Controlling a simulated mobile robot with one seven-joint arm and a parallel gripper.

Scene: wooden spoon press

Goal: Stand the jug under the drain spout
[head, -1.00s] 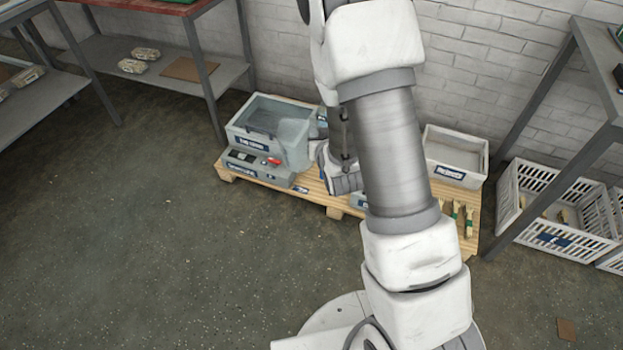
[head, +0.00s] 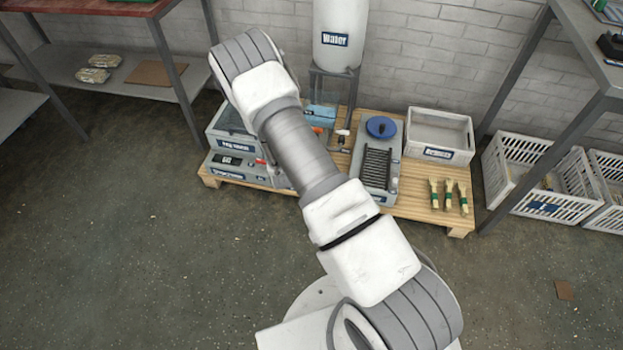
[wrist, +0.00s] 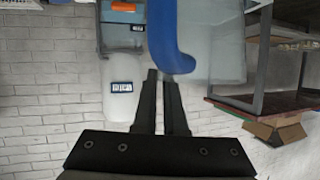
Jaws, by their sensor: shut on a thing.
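My gripper (wrist: 168,75) is shut on the blue handle (wrist: 165,35) of the jug in the wrist view. The jug's translucent grey body (wrist: 212,45) is beside the handle, partly cut off by the frame's top. In the head view my arm hides the gripper and most or all of the jug. A grey tub unit (head: 228,138) stands at the pallet's left end. A small red part (head: 261,161) shows at its right edge by my arm. I cannot tell whether it belongs to the drain spout, or how far the jug is from it.
White crates (head: 530,178) stand right. Floor in front is clear.

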